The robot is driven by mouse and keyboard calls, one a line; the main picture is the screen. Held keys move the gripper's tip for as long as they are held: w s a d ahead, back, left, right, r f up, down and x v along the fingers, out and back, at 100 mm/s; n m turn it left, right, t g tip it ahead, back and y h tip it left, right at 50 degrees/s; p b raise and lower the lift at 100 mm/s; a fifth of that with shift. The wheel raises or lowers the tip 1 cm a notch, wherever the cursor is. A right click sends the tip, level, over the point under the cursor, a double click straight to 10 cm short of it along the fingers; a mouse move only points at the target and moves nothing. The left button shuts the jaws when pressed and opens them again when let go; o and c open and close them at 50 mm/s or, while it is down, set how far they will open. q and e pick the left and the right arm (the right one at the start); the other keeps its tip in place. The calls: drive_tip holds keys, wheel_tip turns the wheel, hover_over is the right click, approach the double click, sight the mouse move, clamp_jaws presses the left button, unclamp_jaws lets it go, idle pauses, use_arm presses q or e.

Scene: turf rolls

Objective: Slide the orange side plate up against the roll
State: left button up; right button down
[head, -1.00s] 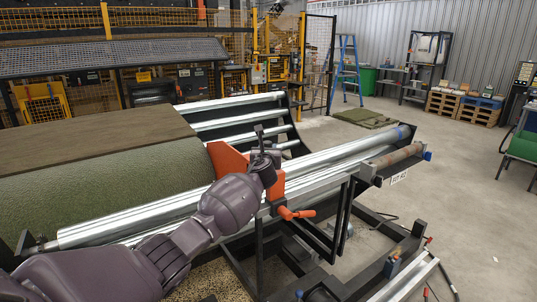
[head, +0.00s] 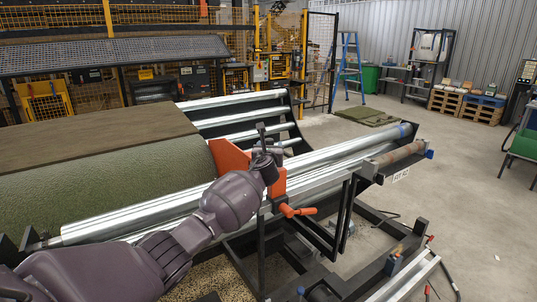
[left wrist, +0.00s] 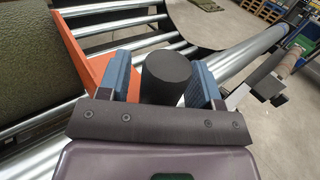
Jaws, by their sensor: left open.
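The orange side plate (head: 228,157) stands upright on the metal rollers at the right end of the green turf roll (head: 110,185). It also shows in the left wrist view (left wrist: 90,62), right beside the roll (left wrist: 35,60); I cannot tell whether they touch. My left gripper (head: 265,150) is over the plate's near right part. In the left wrist view the blue-padded fingers of this gripper (left wrist: 163,76) are open, one on each side of a dark round post (left wrist: 166,73). Whether the pads touch the post is unclear. My right gripper is out of view.
An orange lever (head: 297,211) sits on the front rail below my left gripper. The shiny rollers (head: 345,154) run on to the right, clear up to the frame's end. A rusty roller (head: 398,154) lies at the front right. A brown board (head: 95,140) covers the roll's top.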

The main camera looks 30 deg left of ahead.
use_arm(q)
drive_tip(key=v, duration=1)
drive_tip(key=shift+s, duration=0.35)
drive_tip(key=shift+d, duration=0.1)
drive_tip(key=s+d+n+t+h, duration=0.1)
drive_tip(key=d+n+h, duration=0.45)
drive_tip(key=n, duration=0.55)
drive_tip(key=s+d+f+n+h, duration=0.2)
drive_tip(key=s+d+f+n, duration=0.2)
drive_tip(key=s+f+n, duration=0.45)
drive_tip(key=s+a+f+n+g, duration=0.1)
drive_tip(key=s+f+n+g, duration=0.1)
drive_tip(key=s+f, duration=0.6)
drive_tip(key=s+a+f+n+g+y, duration=0.1)
drive_tip(key=s+f+n, duration=0.4)
drive_tip(key=s, duration=0.8)
drive_tip(key=s+a+f+n+g, duration=0.1)
drive_tip(key=s+f+n+g, duration=0.2)
drive_tip(key=s+f, duration=0.7)
drive_tip(key=shift+s+f+n, duration=0.4)
drive_tip(key=shift+f+n, duration=0.25)
drive_tip(key=shift+f, duration=0.15)
